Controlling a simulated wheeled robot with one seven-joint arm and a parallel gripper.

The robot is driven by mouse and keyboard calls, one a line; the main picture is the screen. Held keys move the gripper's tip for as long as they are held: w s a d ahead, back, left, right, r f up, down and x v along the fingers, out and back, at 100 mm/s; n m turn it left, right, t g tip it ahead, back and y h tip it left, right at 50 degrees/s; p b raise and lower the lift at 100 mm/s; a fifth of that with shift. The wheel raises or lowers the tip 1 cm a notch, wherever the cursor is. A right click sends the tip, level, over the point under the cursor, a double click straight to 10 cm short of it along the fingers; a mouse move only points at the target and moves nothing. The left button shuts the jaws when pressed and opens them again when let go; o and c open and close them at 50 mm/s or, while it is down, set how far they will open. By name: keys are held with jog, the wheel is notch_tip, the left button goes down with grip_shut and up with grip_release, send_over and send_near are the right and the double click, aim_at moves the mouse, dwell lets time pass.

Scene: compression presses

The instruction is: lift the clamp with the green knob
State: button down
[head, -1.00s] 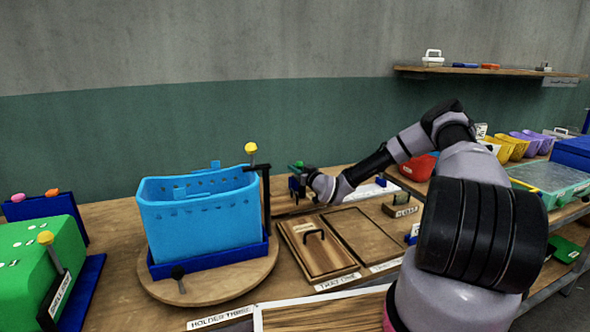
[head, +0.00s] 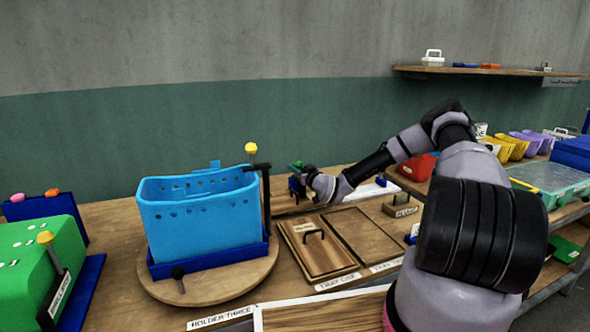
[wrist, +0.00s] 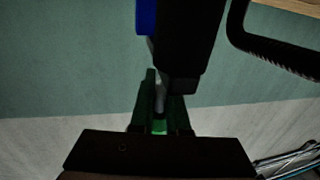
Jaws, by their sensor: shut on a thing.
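The green knob (head: 295,165) shows as a small green patch at my gripper (head: 303,175), behind the blue basket's right side in the head view. In the wrist view my gripper (wrist: 160,118) has its fingers closed around the green knob (wrist: 159,126), with a pale stem between them. A black clamp part (wrist: 188,45) and a blue part (wrist: 146,17) lie just beyond the fingertips. In the head view a small dark blue part (head: 295,187) shows below the gripper. The rest of the clamp is mostly hidden, so its angle is unclear.
A light blue basket (head: 203,219) stands on a round wooden board (head: 225,283), beside a black post with a yellow knob (head: 251,148). A wooden lid with a black handle (head: 318,253) lies in front of my gripper. A green box (head: 40,262) stands at left.

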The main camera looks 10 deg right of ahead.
jog(key=shift+w+r, duration=0.3)
jog(key=shift+r, duration=0.3)
jog(key=shift+w+a+r+g+h, duration=0.2)
jog(key=shift+w+g+h, duration=0.15)
jog(key=shift+g, duration=0.65)
jog(key=w+g, duration=0.1)
jog(key=g+h, duration=0.1)
jog(key=g, duration=0.1)
jog(key=shift+w+a+m, duration=0.2)
jog(key=shift+w+m, duration=0.15)
jog(key=shift+m, duration=0.05)
jog(key=shift+w+a+f+m+g+h, duration=0.15)
jog(key=shift+w+f+g+h, duration=0.2)
jog(key=shift+g, duration=0.75)
jog(key=shift+w+f+m+g+h, duration=0.15)
jog(key=shift+w+g, duration=0.25)
jog(key=shift+g, duration=0.7)
jog(key=shift+w+a+f+m+g+h, duration=0.1)
jog(key=shift+w+f+g+h, duration=0.25)
jog(key=shift+g, duration=0.75)
jog(key=shift+w+r, duration=0.1)
jog(key=shift+w, duration=0.05)
jog(key=c, duration=0.9)
grip_release()
jog(key=shift+d, duration=0.1)
